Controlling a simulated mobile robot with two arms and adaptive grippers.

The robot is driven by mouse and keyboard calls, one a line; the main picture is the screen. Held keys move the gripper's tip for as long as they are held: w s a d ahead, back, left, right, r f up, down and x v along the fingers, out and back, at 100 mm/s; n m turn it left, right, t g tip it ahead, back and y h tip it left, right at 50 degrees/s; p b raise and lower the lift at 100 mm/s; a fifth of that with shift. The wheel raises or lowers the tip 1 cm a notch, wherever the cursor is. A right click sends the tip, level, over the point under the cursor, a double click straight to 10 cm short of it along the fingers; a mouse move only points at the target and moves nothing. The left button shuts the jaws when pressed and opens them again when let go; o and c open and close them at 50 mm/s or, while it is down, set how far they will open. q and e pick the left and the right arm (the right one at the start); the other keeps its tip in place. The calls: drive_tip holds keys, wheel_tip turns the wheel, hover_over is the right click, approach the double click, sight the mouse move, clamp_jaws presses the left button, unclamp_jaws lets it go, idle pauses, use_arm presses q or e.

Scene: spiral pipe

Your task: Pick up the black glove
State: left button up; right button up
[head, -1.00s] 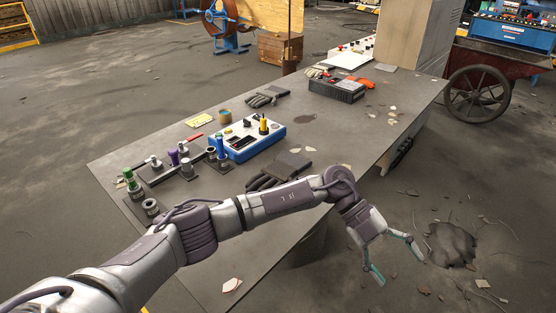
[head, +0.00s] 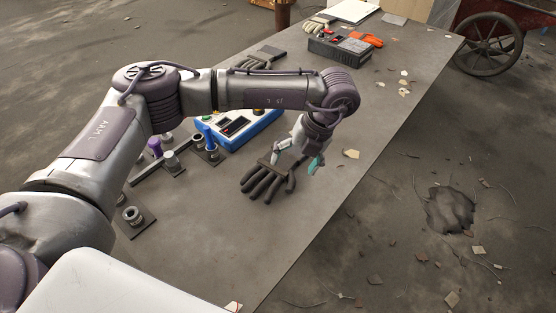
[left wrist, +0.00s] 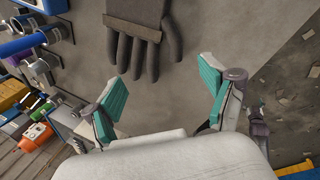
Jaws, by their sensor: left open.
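The black glove (head: 266,182) lies flat on the grey table near its right edge, fingers toward the front. In the left wrist view the black glove (left wrist: 143,35) shows at the top, beyond the fingertips, its far end cut off by the frame. My left gripper (head: 297,164) is over the table at the glove's cuff end, which it partly hides in the head view. In the left wrist view my left gripper (left wrist: 163,92) is open, with teal pads wide apart and nothing between them.
A blue and white control box (head: 238,129) stands behind the glove, with pipe fittings (head: 172,162) to its left. Bare table surrounds the glove's front.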

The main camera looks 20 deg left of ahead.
sight(282, 186)
use_arm(q)
drive_tip(key=p+x, duration=0.1)
drive_tip(key=x, duration=0.2)
drive_tip(key=shift+w, duration=0.1)
drive_tip(key=p+x, duration=0.1)
drive_tip(key=x, duration=0.2)
drive_tip(key=shift+w+f, duration=0.1)
drive_tip(key=shift+f, duration=0.4)
drive_tip(key=c, duration=1.5)
use_arm(e)
drive_tip(key=w+r, duration=0.2)
drive_tip(key=shift+w+a+r, duration=0.25)
drive_tip(key=shift+a+r, duration=0.1)
drive_tip(key=shift+a, duration=0.05)
